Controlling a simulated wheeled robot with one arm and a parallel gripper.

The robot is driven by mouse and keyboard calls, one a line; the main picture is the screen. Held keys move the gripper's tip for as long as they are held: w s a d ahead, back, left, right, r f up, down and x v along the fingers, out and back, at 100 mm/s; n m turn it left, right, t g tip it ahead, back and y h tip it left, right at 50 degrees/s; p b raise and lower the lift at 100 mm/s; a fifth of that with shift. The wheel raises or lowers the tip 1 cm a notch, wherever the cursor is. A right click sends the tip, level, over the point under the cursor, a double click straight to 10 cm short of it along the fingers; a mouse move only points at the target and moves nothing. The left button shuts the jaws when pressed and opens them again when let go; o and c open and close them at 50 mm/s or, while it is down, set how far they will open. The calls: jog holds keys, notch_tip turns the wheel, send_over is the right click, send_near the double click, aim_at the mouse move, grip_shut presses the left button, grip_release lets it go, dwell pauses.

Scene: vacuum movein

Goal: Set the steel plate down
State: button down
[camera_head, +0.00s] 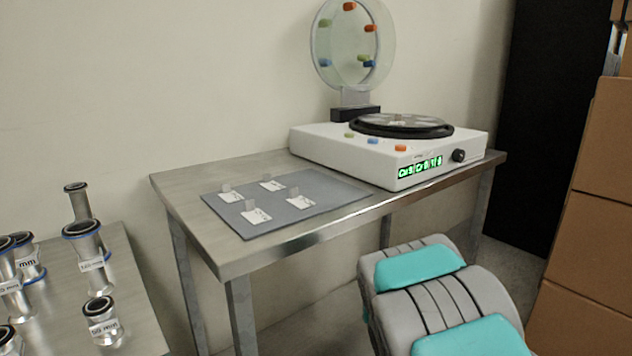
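My gripper is not in view; only a grey and teal part of my arm shows at the lower right. I see no plate held in the air. A shiny round disc (402,121) lies within a black ring on top of a white machine (345,150); I cannot tell whether it is the steel plate. The machine stands at the right rear of a steel table (190,182). A grey mat (330,190) lies flat on the table's left half, with several small labelled cards and upright tabs on it.
A round clear panel (343,40) with coloured knobs stands behind the machine. A second steel table (130,275) at the lower left holds several metal pipe fittings (85,240). Brown boxes (590,240) are stacked at right. Bare steel shows around the mat.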

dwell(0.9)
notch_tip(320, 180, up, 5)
jog(key=p, duration=0.4)
jog(key=shift+p, duration=0.4)
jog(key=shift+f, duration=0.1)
